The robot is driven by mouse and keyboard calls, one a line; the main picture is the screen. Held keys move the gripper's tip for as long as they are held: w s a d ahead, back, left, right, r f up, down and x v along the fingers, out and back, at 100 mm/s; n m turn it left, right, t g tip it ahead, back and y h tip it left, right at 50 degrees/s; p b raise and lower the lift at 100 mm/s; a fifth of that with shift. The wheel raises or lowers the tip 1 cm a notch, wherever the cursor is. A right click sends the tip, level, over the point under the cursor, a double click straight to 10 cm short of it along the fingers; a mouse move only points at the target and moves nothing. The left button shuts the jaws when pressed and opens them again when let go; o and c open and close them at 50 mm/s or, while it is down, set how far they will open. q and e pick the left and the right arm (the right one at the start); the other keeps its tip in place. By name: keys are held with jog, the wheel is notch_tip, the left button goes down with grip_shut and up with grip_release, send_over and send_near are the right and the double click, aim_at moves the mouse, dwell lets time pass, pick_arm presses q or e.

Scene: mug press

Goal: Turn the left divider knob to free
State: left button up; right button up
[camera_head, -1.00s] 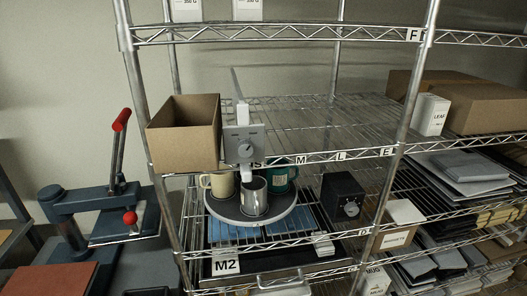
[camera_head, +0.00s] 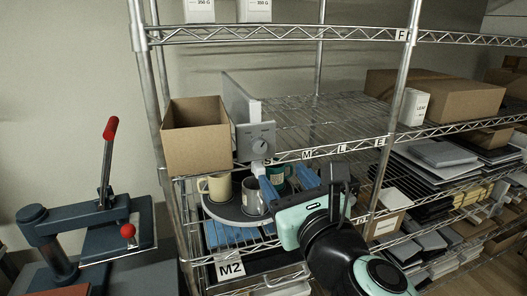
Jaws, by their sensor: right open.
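The left divider is a light upright panel on the middle shelf, with a grey plate (camera_head: 256,141) at its front end. Its round grey knob (camera_head: 263,152) is on this plate, and its pointer is too small to read surely. My right gripper (camera_head: 284,178) is open and empty, below and to the right of the knob and apart from it. Its blue fingers reach up and left, in front of the mugs. My left gripper is not in view.
An open cardboard box (camera_head: 196,150) stands close left of the plate. Below, a round tray (camera_head: 225,217) holds a cream mug (camera_head: 215,187), a grey metal mug (camera_head: 250,197) and a green mug (camera_head: 276,178). A red-handled press (camera_head: 108,130) stands left.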

aim_at(260, 148)
jog(key=p+x, duration=0.1)
jog(key=x, duration=1.1)
jog(key=shift+w+a+f+p, duration=0.1)
jog(key=shift+f+p, duration=0.05)
jog(key=shift+p, duration=0.25)
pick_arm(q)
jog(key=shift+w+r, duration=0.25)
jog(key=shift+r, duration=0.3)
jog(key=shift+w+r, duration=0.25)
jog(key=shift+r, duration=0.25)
pick_arm(e)
jog(key=c, duration=1)
